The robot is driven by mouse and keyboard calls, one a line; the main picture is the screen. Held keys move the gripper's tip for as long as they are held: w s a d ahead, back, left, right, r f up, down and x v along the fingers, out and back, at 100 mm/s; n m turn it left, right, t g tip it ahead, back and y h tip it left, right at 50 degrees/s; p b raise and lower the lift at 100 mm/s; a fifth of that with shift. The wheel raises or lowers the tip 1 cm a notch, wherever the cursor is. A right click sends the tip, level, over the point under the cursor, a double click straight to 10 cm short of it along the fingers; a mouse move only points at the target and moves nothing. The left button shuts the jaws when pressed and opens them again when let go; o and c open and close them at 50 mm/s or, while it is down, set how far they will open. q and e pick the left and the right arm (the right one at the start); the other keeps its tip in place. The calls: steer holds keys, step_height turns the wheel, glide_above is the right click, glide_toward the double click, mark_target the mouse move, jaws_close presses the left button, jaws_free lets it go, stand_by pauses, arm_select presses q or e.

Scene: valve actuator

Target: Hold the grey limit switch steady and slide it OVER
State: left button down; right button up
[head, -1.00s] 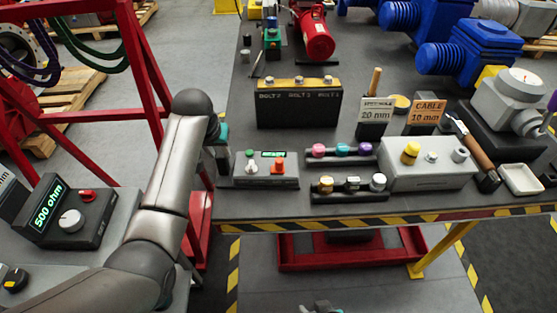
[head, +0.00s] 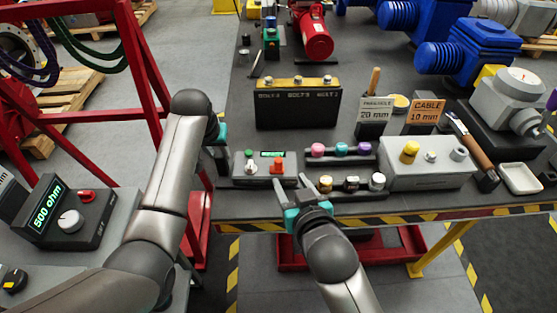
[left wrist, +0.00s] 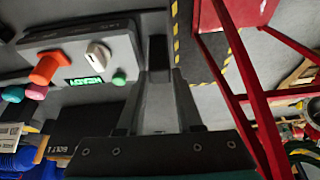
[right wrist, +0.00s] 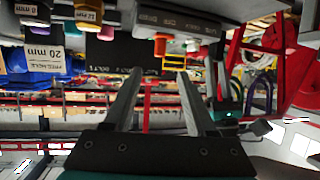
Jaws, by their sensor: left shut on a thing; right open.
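A grey box with a green lit display (head: 265,170), a white knob (head: 250,167), a green button and an orange knob (head: 277,167) lies at the bench's front edge. I take it as the grey limit switch, but cannot read a name. My left gripper (head: 222,164) is at its left end. In the left wrist view, its fingers (left wrist: 158,80) are shut on a grey piece (left wrist: 158,110) beside the box; where it joins is unclear. My right gripper (head: 291,178) is open and empty in front of the box's right end. In the right wrist view, the orange knob (right wrist: 160,45) shows ahead, between its fingertips (right wrist: 160,75).
Racks of coloured caps (head: 340,150) and small cylinders (head: 350,184) stand right of the box, close to my right gripper. A black bolt holder (head: 298,110) stands behind. A grey block with a yellow knob (head: 428,177) is further right. A red frame (head: 145,95) rises at left.

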mark_target(280, 164)
steer(key=x, duration=1.1)
steer(key=shift+w+f, duration=0.25)
steer(key=shift+w, duration=0.05)
jaws_close()
stand_by(1.3)
